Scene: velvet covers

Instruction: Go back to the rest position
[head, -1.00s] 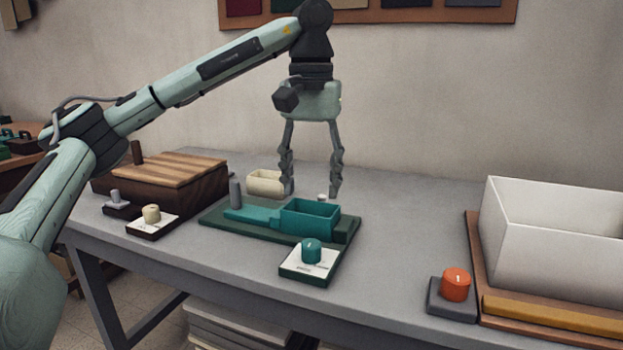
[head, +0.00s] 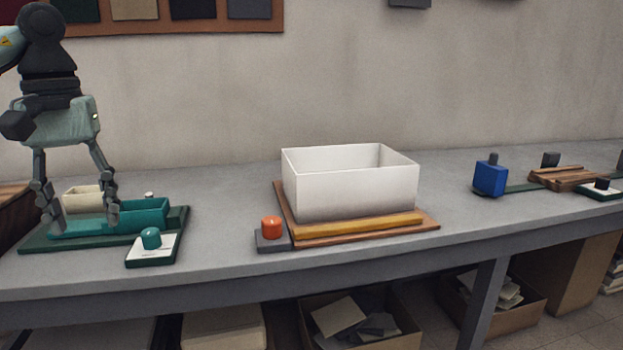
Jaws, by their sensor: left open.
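My left gripper (head: 80,208) is at the left of the head view, pointing down. Its fingers are apart with nothing between them. It hangs in front of the wall, with its fingertips in line with the teal open box (head: 140,216) on a dark green base (head: 186,214). I cannot tell whether the fingertips touch anything there. My right gripper is not in view.
A white box (head: 350,190) stands on a wooden board (head: 434,226) at mid-table. An orange knob (head: 271,227) and a teal knob (head: 151,238) sit near the front edge. A blue block (head: 490,179) stands at the right.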

